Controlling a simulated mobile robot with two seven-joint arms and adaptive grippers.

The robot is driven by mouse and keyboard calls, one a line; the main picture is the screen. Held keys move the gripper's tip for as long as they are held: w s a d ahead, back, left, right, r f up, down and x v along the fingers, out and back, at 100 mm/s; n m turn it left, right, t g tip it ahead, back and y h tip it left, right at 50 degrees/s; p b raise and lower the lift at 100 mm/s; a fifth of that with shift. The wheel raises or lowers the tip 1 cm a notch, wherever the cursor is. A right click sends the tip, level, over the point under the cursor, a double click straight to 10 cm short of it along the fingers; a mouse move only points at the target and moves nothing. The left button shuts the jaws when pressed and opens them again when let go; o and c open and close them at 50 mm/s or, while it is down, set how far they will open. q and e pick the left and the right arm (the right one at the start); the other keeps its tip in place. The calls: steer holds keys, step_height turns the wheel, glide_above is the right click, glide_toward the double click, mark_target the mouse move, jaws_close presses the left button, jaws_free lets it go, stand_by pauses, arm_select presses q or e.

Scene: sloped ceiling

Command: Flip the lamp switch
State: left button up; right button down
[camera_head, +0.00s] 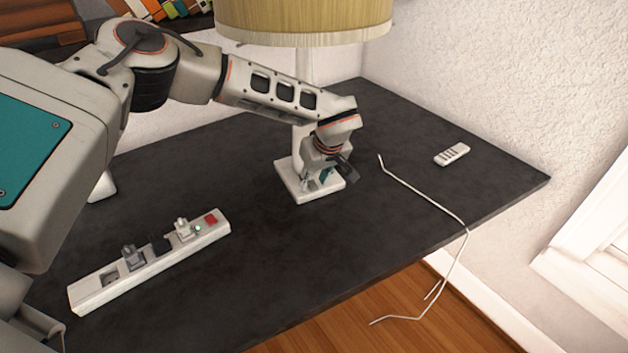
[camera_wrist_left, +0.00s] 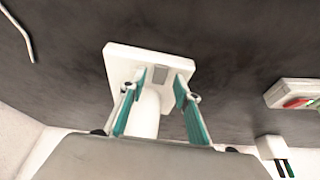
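The lamp has a yellow shade (camera_head: 305,18), a white stem and a square white base (camera_head: 293,186) on the dark table. In the left wrist view the base (camera_wrist_left: 115,60) carries a small grey switch (camera_wrist_left: 160,72) in front of the stem (camera_wrist_left: 144,115). My left gripper (camera_head: 322,180) is low at the lamp base and partly hides it in the head view. In the left wrist view its teal fingers (camera_wrist_left: 161,82) are apart, one on each side of the switch, with nothing held between them. I cannot tell whether they touch the base. My right gripper is not in view.
A white power strip (camera_head: 95,293) with plugs and a red switch lies at the left front of the table (camera_head: 250,270). A small white remote (camera_head: 452,154) lies at the right. A white cable (camera_head: 425,194) runs over the front edge. Walls stand behind and right.

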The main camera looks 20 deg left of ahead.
arm_select(q)
steer(key=shift+a+f, duration=0.1)
steer(key=shift+f, duration=0.15)
jaws_close()
steer(key=shift+w+a+r+g, duration=0.15)
steer(key=shift+w+g, duration=0.05)
steer(key=shift+g, duration=0.1)
steer(key=shift+w+a+g+h+p, duration=0.15)
steer(key=shift+g+h+p, duration=0.2)
steer(key=shift+g+h, duration=0.35)
steer(key=shift+w+g+h, duration=0.1)
steer(key=shift+g+h, duration=0.2)
steer(key=shift+h, duration=0.2)
